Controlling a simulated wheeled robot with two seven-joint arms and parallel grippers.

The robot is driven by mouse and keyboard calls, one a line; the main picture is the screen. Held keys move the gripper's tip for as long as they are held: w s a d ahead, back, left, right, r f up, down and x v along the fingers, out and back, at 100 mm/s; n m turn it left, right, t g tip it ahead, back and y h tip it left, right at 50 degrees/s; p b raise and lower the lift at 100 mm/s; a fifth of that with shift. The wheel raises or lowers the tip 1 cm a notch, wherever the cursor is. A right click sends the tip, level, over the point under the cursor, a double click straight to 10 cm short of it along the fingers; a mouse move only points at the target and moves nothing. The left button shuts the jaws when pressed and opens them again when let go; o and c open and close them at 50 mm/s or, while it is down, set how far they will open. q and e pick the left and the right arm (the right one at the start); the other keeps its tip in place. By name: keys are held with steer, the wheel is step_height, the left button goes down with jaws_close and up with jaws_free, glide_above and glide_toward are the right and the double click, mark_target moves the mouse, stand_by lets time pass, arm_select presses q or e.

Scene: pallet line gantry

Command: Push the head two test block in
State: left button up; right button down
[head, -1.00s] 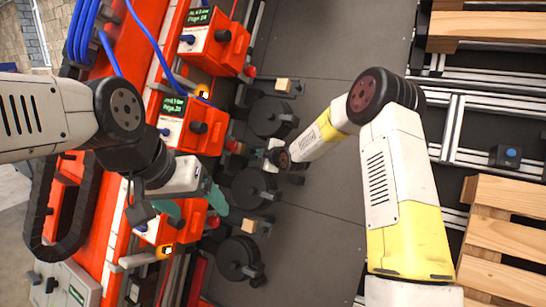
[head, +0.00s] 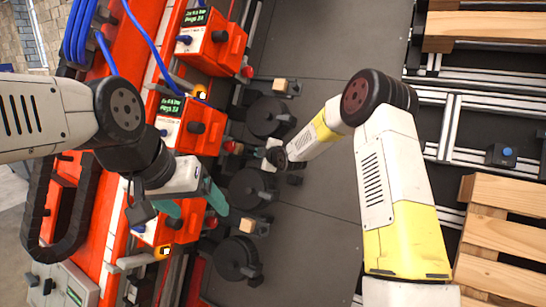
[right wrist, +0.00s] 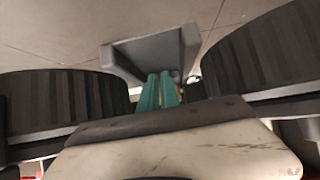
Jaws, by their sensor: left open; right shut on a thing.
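The middle orange head (head: 186,128), with a green display, stands at the left, a black disc to its right above and below. My right gripper (head: 262,153) reaches in between those two discs. In the right wrist view its teal fingers (right wrist: 158,90) are shut close together at a grey angled piece (right wrist: 145,55); what they grip is mostly hidden. I cannot make out a test block at the middle head. Wooden blocks show at the upper (head: 280,86) and lower (head: 247,226) stations. My left gripper (head: 192,204) is open and empty over the lower orange head (head: 170,229).
Black discs (head: 268,117) stand close around my right gripper, and another disc (head: 237,258) is lower down. Blue hoses (head: 150,45) cross the orange machine. Wooden pallets (head: 500,235) lie on rails at the far right.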

steer(key=shift+s+a+r, duration=0.1)
steer(key=shift+s+a, duration=0.15)
steer(key=shift+a, duration=0.3)
steer(key=shift+s+a, duration=0.2)
steer(key=shift+a, duration=0.35)
steer(key=shift+s+d+y, duration=0.3)
steer(key=shift+s+d, duration=0.15)
steer(key=shift+d, duration=0.15)
steer(key=shift+s+d, duration=0.25)
steer(key=shift+d, duration=0.65)
steer(key=shift+s+d, duration=0.25)
steer(key=shift+d, duration=0.65)
